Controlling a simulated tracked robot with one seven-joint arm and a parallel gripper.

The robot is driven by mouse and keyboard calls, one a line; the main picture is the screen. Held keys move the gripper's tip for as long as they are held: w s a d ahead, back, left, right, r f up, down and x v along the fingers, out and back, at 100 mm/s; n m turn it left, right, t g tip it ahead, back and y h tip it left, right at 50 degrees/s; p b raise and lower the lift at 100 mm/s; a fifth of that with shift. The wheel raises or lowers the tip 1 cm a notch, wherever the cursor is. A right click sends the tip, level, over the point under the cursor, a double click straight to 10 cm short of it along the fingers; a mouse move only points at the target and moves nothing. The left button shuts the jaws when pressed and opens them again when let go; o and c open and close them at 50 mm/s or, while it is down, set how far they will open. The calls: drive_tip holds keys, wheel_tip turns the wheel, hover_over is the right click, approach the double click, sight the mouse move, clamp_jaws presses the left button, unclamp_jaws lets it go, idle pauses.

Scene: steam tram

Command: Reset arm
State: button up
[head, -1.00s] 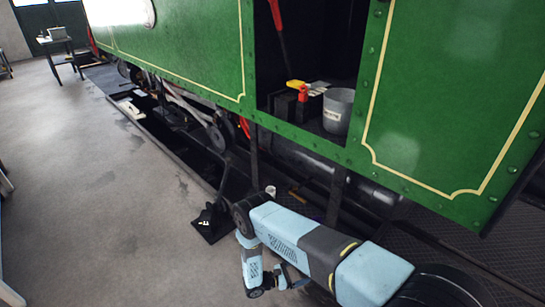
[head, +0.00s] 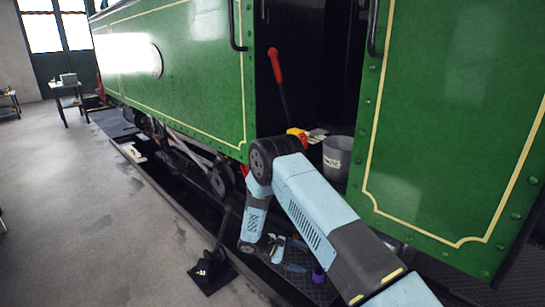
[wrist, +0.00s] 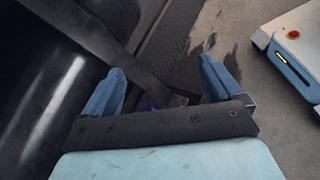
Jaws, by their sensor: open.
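My arm crosses the lower right of the head view, bent at a dark joint in front of the cab opening, with its forearm hanging down. My gripper (head: 287,256) is at its lower end, beside the tram and above the dark chequered step plate (head: 315,290). In the wrist view my gripper (wrist: 162,82) shows two blue fingers spread wide with nothing held between them. A small purple object (head: 318,274) shows near the gripper, partly hidden behind my arm; what it is I cannot tell.
The green tram (head: 450,120) fills the right side. In its cab opening are a red-handled lever (head: 276,66), a yellow-and-red item (head: 297,134) and a grey bucket (head: 338,155). A black floor stand (head: 212,270) is left of my arm. Open concrete floor (head: 80,210) lies left.

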drive_tip(key=s+d+r+m+y, duration=0.3)
drive_tip(key=r, duration=0.9)
drive_tip(key=s+d+r+m+y, duration=0.2)
drive_tip(key=d+r, duration=0.1)
drive_tip(key=r, duration=0.9)
drive_tip(key=s+d+r+m+y, duration=0.3)
drive_tip(key=r, duration=0.9)
drive_tip(key=s+d+r+m+t+y, duration=0.2)
drive_tip(key=s+r, duration=0.6)
drive_tip(key=s, duration=0.4)
drive_tip(key=s+d+r+m+t+y, duration=0.2)
drive_tip(key=s+r, duration=0.5)
drive_tip(key=s, duration=0.6)
drive_tip(key=m+t+y, duration=0.1)
drive_tip(key=t, duration=0.1)
drive_tip(key=shift+s+r+t+y, duration=0.15)
drive_tip(key=shift+r+t+y, duration=0.15)
drive_tip(key=shift+r, duration=0.05)
